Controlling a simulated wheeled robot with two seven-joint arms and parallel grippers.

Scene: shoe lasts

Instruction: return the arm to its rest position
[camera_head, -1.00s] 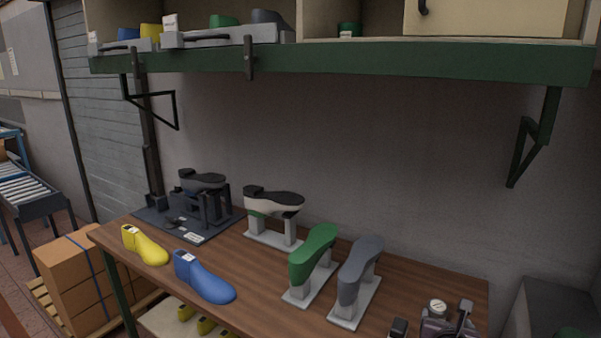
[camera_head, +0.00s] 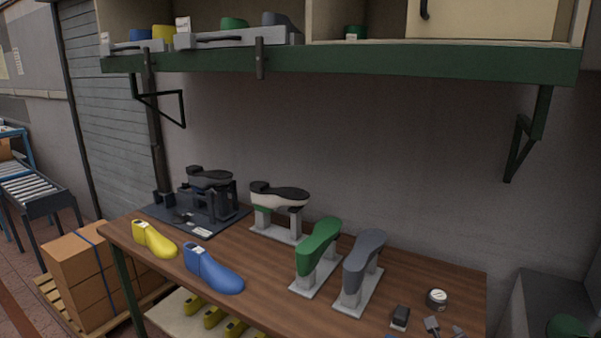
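Neither of my grippers shows clearly now. Small grey pieces (camera_head: 432,325) lie at the bottom edge on the right; I cannot tell what they are. A yellow shoe last (camera_head: 154,240) and a blue last (camera_head: 212,270) lie on the left of the wooden bench (camera_head: 245,262). A green last (camera_head: 318,246) and a grey last (camera_head: 363,258) rest sole up on pale stands to the right. A dark-soled white last (camera_head: 279,195) sits on a stand behind them. Another dark-soled last (camera_head: 209,178) is on the black fixture (camera_head: 205,212).
A round tin (camera_head: 437,298) and a dark block (camera_head: 400,317) are at the bench's right. A green-edged shelf (camera_head: 340,62) with trays of lasts overhangs the bench. More yellow lasts (camera_head: 212,317) lie below. Cardboard boxes (camera_head: 80,267) stand on a pallet at the left.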

